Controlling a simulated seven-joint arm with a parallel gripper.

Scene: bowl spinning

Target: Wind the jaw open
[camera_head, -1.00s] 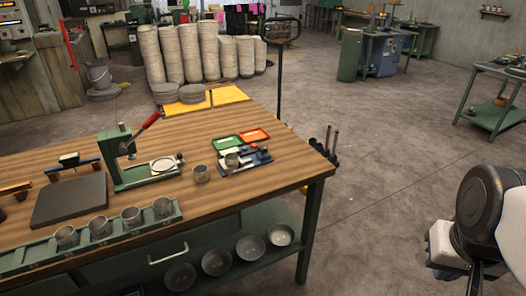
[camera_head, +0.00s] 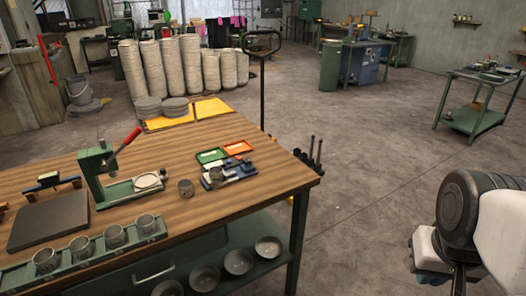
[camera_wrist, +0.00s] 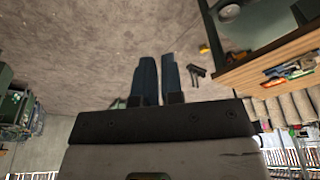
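The workbench (camera_head: 215,148) is at the left in the head view. On it stands a green hand press (camera_head: 97,178) with a red lever, beside a pale round plate. A small blue-grey tool (camera_head: 222,176) lies right of it, too small to make out. I cannot pick out the jaw for certain. My gripper's two dark blue fingers (camera_wrist: 160,78) show in the wrist view, side by side with a narrow gap. They hold nothing visible and point over bare floor, away from the bench. The fingers are not visible in the head view.
Bowls (camera_head: 238,262) sit on the lower shelf. Open floor (camera_head: 375,170) lies right of the bench.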

